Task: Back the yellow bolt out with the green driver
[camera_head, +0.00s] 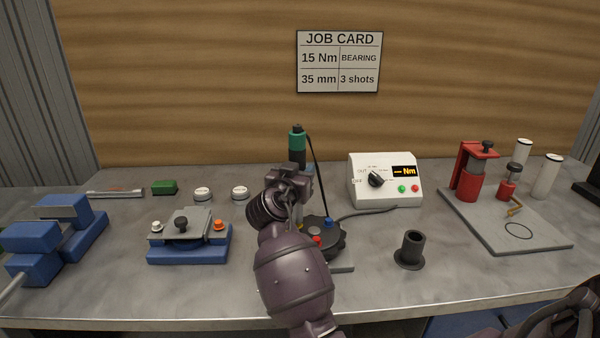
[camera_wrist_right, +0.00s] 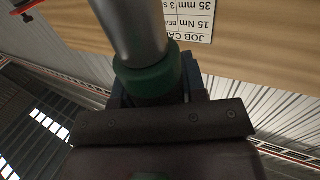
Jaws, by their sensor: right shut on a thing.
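My right gripper (camera_head: 296,174) is shut on the green driver (camera_head: 297,140), which stands upright above the dark round hub (camera_head: 328,228). In the wrist view the driver's green collar (camera_wrist_right: 150,82) and silver barrel show at the jaws. A cable runs down from the driver's top. The hub carries a blue bolt (camera_head: 328,222) and a red bolt (camera_head: 316,240). A small patch of yellow (camera_head: 300,226) shows beside my wrist and is mostly hidden. My arm covers the driver's lower end, so contact with a bolt cannot be told. My left gripper is not in view.
A white controller (camera_head: 384,181) with a dial stands behind right. A dark flanged sleeve (camera_head: 411,250) stands right of the hub. A blue fixture (camera_head: 188,252) and blue vise (camera_head: 70,235) are left. A grey plate (camera_head: 520,240) with a red press (camera_head: 470,175) is right.

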